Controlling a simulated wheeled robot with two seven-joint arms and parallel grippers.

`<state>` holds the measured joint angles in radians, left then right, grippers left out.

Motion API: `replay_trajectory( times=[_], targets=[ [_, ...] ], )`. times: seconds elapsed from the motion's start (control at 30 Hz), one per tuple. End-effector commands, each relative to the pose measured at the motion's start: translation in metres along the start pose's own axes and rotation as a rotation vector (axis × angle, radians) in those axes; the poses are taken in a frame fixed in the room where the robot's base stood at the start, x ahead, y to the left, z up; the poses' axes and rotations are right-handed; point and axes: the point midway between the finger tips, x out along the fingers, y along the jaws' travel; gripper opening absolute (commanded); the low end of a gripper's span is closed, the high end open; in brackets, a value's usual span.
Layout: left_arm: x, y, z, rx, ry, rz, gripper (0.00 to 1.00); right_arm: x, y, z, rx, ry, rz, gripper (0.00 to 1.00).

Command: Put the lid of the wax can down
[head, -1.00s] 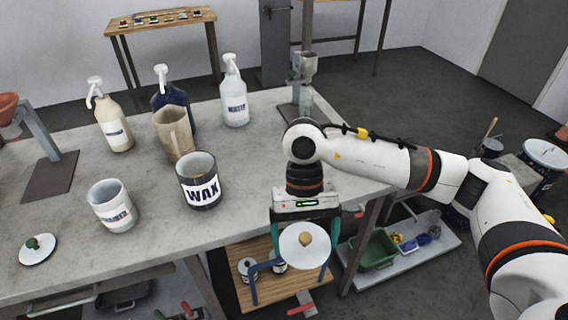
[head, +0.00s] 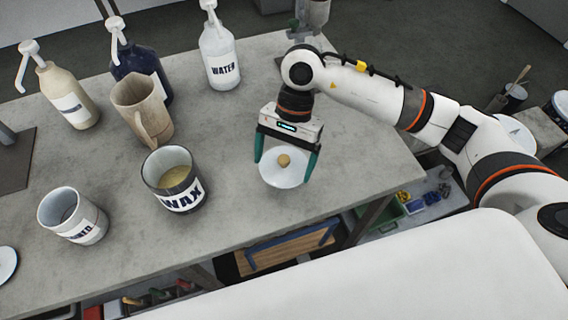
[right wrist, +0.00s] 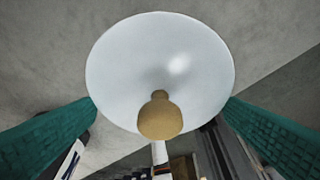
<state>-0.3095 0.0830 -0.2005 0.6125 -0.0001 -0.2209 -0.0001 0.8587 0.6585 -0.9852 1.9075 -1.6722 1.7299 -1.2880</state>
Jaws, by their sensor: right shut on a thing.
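The wax can (head: 163,187) stands upright and uncovered on the table, dark with a white WAX label and yellowish wax inside. The lid (head: 271,174) is a white disc with a tan knob, to the right of the can and apart from it. My right gripper (head: 285,163) is shut on the lid, its green fingers at opposite sides of the rim. In the right wrist view the lid (right wrist: 160,60) sits between the fingers, knob towards the camera. I cannot tell whether its underside touches the table. My left gripper is not in view.
On the grey table (head: 225,245), a white labelled pot (head: 85,232) and a beige jug (head: 140,100) stand near the can. Several pump bottles, including the WATER bottle (head: 219,65), stand behind. The table top around the lid is clear; its front edge is near.

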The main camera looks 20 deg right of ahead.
Motion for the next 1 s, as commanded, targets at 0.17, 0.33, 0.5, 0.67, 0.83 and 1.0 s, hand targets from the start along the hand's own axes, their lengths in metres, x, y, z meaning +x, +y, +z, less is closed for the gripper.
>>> replay_trajectory(
  times=[0.17,0.33,0.5,0.67,0.83,1.0],
  targets=[
    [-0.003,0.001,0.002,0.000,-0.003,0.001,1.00,0.013,0.000,0.005,0.001,0.001,-0.001,0.71],
    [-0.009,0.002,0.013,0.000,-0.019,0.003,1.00,0.034,0.000,0.013,0.001,0.003,-0.002,0.71],
    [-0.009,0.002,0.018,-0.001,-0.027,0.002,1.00,0.042,0.000,0.017,-0.003,0.000,0.001,0.71],
    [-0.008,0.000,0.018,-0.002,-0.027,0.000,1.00,0.043,0.000,0.018,-0.003,0.000,0.000,0.71],
    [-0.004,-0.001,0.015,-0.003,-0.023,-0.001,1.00,0.044,0.000,0.019,-0.003,-0.001,0.000,0.97],
    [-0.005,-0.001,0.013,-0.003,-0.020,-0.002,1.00,0.044,0.000,0.018,-0.002,-0.001,0.000,1.00]
  ],
)
